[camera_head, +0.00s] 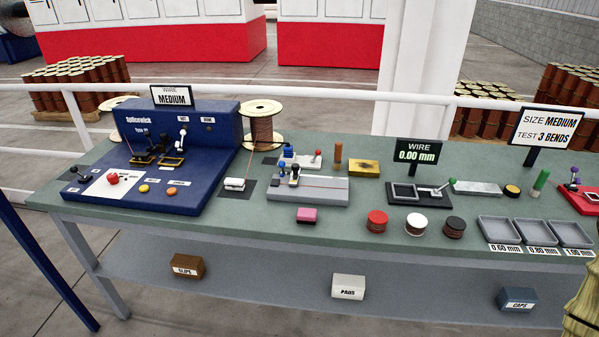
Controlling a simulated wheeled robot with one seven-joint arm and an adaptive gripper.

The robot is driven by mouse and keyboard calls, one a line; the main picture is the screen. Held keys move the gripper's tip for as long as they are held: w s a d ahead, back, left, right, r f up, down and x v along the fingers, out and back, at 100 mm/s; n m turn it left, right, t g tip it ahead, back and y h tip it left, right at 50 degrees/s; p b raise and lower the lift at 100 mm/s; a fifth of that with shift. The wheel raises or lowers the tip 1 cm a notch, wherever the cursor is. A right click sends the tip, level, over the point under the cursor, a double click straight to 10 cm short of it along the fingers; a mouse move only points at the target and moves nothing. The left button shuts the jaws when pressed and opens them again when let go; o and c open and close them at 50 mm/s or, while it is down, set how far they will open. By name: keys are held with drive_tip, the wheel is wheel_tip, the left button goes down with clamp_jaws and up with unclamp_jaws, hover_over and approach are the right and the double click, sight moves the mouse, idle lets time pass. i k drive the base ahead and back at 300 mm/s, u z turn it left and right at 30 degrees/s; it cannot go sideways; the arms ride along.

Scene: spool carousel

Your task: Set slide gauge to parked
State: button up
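A black gauge device (405,197) with a grey frame sits on the green bench top, right of centre. A lever with a green knob (450,183) sticks up to the right at its right end. Behind it stands a black display (418,152) reading "WIRE 0.00 mm". This looks like the slide gauge, though no label on it names it or marks a parked position. My gripper is not in view.
A blue Splicewich machine (180,125) and wire spool (262,122) stand left. A grey fixture (308,188) with blue and red knobs is at centre. Red, white and black round pieces (377,220) and grey trays (500,231) lie in front and right. A ribbed yellowish thing (583,300) blocks the lower right corner.

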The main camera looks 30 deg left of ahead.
sight(294, 181)
drive_tip(key=k, duration=0.35)
drive_tip(key=u, duration=0.65)
